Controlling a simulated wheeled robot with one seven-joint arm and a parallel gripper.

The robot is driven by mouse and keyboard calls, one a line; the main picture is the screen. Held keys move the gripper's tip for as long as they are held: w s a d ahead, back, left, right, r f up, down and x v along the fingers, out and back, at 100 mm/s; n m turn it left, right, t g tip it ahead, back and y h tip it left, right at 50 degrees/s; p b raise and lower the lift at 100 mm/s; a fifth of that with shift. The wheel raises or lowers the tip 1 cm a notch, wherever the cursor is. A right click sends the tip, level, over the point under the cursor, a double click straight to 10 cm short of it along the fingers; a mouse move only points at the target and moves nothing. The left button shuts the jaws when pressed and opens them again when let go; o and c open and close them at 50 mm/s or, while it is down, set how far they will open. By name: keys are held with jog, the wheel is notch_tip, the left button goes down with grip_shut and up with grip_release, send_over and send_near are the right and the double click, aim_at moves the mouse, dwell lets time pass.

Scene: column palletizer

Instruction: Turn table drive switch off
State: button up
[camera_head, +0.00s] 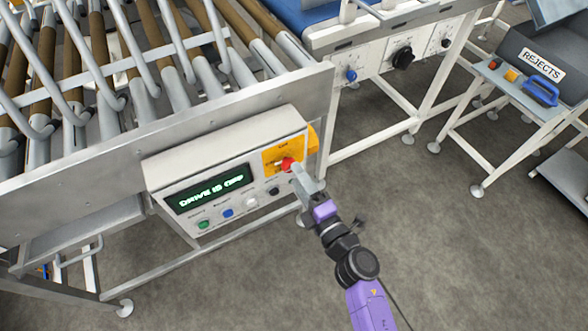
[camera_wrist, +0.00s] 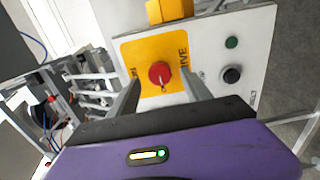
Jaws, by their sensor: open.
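The drive switch (camera_head: 287,163) is a red rotary knob on a yellow plate, at the upper right of a white control panel (camera_head: 240,205). The panel's green display (camera_head: 211,188) appears to read "DRIVE IS OFF". In the wrist view the red knob (camera_wrist: 159,73) lies between and just beyond my two finger tips. My gripper (camera_head: 298,176) is at the panel's right side, close in front of the knob. The fingers of my gripper (camera_wrist: 160,92) are spread with a gap on each side of the knob. Contact with the knob cannot be told.
Green (camera_head: 203,224), blue (camera_head: 227,212) and black (camera_head: 273,190) buttons sit low on the panel. A roller table (camera_head: 100,180) stands behind it. A side table with a dark REJECTS bin (camera_head: 545,60) is at the right. The floor (camera_head: 450,250) at lower right is clear.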

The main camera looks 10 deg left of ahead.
jog(key=v, duration=0.4)
jog(key=shift+s+d, duration=0.1)
jog(key=shift+s, duration=0.05)
dwell(0.4)
jog(key=s+d+r+m+t+h, duration=0.2)
jog(key=s+d+r+m+t, duration=0.15)
jog(key=d+r+m, duration=0.45)
jog(key=s+d+r+m+g+h, duration=0.1)
jog(key=s+d+m, duration=0.3)
jog(key=s, duration=0.6)
jog(key=s+d+r+m+g+h, duration=0.1)
jog(key=s+d+r+m+h, duration=0.1)
jog(key=s+d+m+h, duration=0.2)
jog(key=s+d+r+m+g+h, duration=0.1)
jog(key=s+d+r+m+h, duration=0.1)
jog(key=s+m, duration=0.7)
jog(key=s+d+h, duration=0.1)
jog(key=s+d, duration=0.1)
jog(key=s, duration=0.4)
jog(key=shift+s+g, duration=0.35)
